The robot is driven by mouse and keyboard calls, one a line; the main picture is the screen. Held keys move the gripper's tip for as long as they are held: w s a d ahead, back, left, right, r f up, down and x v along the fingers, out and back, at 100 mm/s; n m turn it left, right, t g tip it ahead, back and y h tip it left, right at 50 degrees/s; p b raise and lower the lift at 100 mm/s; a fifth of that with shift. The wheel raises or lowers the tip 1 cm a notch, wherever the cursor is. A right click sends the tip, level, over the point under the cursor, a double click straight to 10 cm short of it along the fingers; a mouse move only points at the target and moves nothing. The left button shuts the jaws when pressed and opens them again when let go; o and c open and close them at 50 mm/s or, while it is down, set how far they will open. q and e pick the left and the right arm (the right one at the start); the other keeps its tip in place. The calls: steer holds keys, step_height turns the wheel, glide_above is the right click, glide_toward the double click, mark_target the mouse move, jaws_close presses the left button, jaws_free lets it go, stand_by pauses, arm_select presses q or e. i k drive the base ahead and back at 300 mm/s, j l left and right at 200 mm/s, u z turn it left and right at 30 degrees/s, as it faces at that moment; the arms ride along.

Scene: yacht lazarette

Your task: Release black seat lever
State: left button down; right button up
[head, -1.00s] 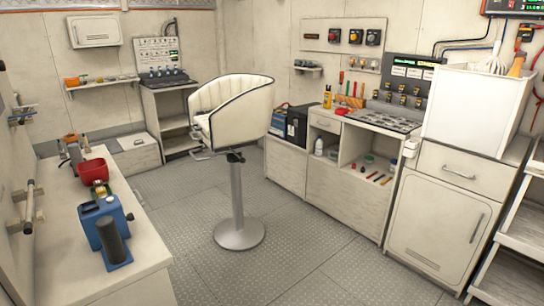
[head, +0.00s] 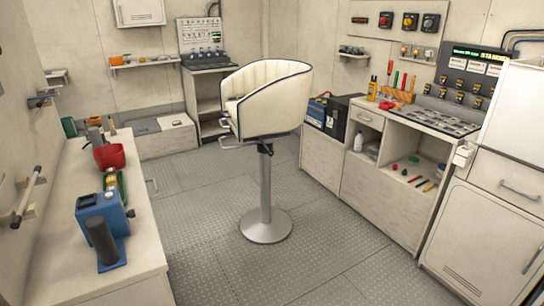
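A cream, ribbed bucket seat (head: 272,98) with black piping stands on a metal post in the middle of the floor. Its open side faces left. A small black lever (head: 266,149) shows under the seat, at the top of the post (head: 265,190). A metal footrest bar (head: 236,142) sticks out at the seat's lower left. The round base (head: 265,226) rests on the floor. Neither of my grippers is in view.
A left bench (head: 95,215) carries a blue device (head: 103,215) and a red bowl (head: 109,156). Cabinets (head: 392,180) with open shelves and a control panel line the right side. The tread-plate floor (head: 200,230) is clear around the seat.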

mark_target(270, 152)
steer(key=i+l+z, duration=0.3)
steer(key=i+l, duration=0.15)
steer(key=l, duration=0.15)
steer(key=i+l+z, duration=0.3)
steer(key=i+l, duration=0.2)
steer(key=i+u, duration=0.5)
steer(key=i+l+u, duration=0.25)
steer(key=i+u, duration=0.2)
steer(key=i+j+u, duration=0.3)
steer(key=i, duration=0.4)
steer(key=i+u, duration=0.3)
steer(key=i, duration=0.35)
